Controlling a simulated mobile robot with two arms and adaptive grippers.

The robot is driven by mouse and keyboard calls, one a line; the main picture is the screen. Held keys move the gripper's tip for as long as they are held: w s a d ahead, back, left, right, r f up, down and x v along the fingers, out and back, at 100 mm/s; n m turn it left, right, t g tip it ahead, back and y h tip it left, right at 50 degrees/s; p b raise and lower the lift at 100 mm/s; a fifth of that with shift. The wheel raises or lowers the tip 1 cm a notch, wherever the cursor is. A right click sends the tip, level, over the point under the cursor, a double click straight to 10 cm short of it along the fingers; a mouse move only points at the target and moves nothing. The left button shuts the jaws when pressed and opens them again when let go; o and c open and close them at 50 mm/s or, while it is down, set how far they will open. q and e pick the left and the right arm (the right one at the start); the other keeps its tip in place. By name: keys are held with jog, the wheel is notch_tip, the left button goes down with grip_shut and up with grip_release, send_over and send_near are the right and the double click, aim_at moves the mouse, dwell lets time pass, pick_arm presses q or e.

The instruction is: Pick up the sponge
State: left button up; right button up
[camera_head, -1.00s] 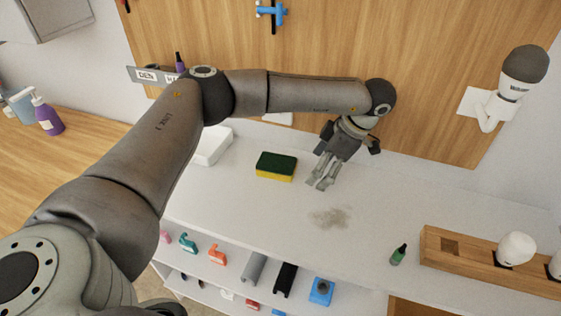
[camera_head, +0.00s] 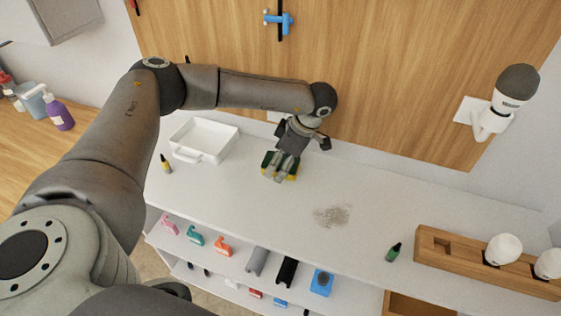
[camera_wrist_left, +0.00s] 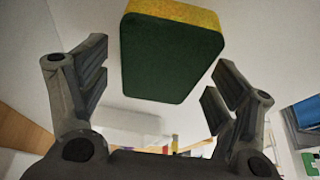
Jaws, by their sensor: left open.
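The sponge is yellow with a dark green scouring side. In the head view the sponge (camera_head: 267,167) lies on the white counter (camera_head: 235,205), partly hidden by my left gripper (camera_head: 280,172), whose fingers are over it. In the left wrist view the sponge (camera_wrist_left: 172,55) shows its green face and a yellow edge, ahead of and between the spread fingers. My left gripper (camera_wrist_left: 160,95) is open, and a gap shows between each finger and the sponge. My right gripper is not in view.
A white tray (camera_head: 205,137) and a small yellow bottle (camera_head: 166,163) stand left of the sponge. A grey stain (camera_head: 331,215) marks the counter to its right. A green bottle (camera_head: 394,252) and a wooden rack (camera_head: 440,247) are further right. A wooden panel (camera_head: 400,70) rises behind.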

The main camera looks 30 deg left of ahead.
pick_arm(q)
jog(key=shift+d, duration=0.15)
jog(key=shift+f, duration=0.3)
dwell(0.3)
jog(key=c, duration=0.8)
